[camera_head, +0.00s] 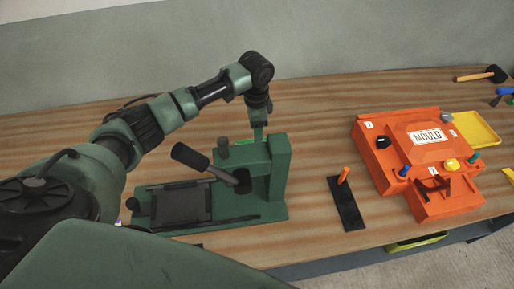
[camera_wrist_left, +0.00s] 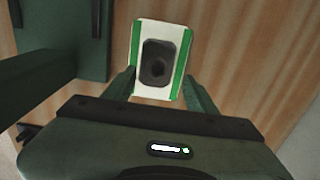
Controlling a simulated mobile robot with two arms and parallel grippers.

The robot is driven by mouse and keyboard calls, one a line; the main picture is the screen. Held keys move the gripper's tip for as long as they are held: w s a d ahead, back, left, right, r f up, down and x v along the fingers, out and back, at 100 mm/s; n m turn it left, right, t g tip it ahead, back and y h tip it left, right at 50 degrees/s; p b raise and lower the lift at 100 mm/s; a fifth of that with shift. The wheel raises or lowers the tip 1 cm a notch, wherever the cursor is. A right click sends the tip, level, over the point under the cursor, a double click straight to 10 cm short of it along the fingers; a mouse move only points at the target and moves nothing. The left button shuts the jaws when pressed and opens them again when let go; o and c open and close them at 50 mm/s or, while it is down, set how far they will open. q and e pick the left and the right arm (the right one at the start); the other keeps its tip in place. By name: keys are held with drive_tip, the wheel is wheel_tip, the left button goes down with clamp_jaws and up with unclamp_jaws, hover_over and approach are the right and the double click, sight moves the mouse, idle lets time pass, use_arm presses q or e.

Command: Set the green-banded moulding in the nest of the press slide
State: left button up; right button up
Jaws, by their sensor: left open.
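The green-banded moulding (camera_wrist_left: 143,85) is a pale block with a green band along each long side and a dark raised centre. In the left wrist view it lies on the wooden bench beside the green press. My left gripper (camera_wrist_left: 160,76) is open, with a finger on either side of the moulding's near end; I cannot tell the height gap. In the head view my left gripper (camera_head: 259,128) points down behind the press (camera_head: 279,170), and the press largely hides that spot. The press slide (camera_head: 180,203) is a dark framed plate at the press's left; its nest looks empty.
The press lever (camera_head: 190,157) sticks up to the left over the slide. Right of the press are a black plate with an orange peg (camera_head: 347,205), an orange mould box (camera_head: 385,165), a yellow tray (camera_head: 478,130) and a mallet (camera_head: 484,75). The bench behind is clear.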

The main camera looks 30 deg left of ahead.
use_arm(q)
drive_tip(key=shift+s+d+f+p, duration=0.15)
drive_tip(key=shift+f+p, duration=0.15)
drive_tip(key=shift+f, duration=0.8)
drive_tip(key=shift+d+f+p, duration=0.1)
drive_tip(key=shift+f+p, duration=0.2)
drive_tip(key=shift+f, duration=0.75)
clamp_jaws()
drive_tip(key=shift+r, duration=0.1)
